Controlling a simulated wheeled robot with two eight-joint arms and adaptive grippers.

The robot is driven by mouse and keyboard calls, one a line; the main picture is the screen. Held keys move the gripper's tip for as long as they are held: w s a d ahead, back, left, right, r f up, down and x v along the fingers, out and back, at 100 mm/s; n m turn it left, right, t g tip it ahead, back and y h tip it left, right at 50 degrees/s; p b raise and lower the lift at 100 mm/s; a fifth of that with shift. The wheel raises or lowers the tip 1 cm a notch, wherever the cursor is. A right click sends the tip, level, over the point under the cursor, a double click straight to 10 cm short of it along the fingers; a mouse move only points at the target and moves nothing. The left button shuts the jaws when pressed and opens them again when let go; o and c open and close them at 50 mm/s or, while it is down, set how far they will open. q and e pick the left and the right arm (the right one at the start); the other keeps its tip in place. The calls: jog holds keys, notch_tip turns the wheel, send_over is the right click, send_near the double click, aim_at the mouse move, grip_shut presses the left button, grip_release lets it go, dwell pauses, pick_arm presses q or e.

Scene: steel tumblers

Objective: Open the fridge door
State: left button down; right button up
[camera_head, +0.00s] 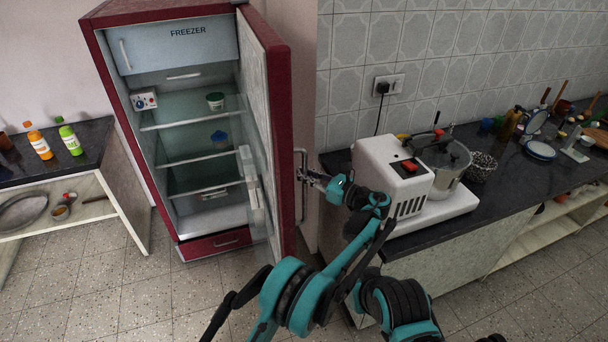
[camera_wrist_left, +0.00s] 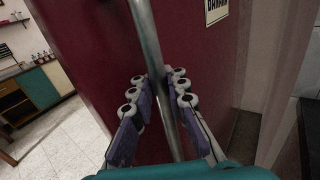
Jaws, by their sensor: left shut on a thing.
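The red fridge (camera_head: 91,47) stands against the back wall with its door (camera_head: 281,130) swung wide open toward the right. Its shelves and the freezer compartment (camera_head: 180,42) show inside. A metal bar handle (camera_head: 302,208) runs along the door's outer face. My left gripper (camera_head: 312,178) is at this handle. In the left wrist view the fingers of the left gripper (camera_wrist_left: 157,112) sit on both sides of the handle bar (camera_wrist_left: 150,50), shut on it, in front of the red door face (camera_wrist_left: 90,60). My right gripper is not seen.
A white machine (camera_head: 388,165) and a steel pot (camera_head: 443,165) stand on the dark counter (camera_head: 520,185), close to the door and my left arm. A low shelf unit with bottles (camera_head: 70,140) stands left. The tiled floor (camera_head: 130,265) in front is clear.

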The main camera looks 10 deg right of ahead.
pick_arm(q)
jog(key=shift+s+d+f, duration=0.1)
jog(key=shift+d+f, duration=0.1)
jog(key=shift+d, duration=0.15)
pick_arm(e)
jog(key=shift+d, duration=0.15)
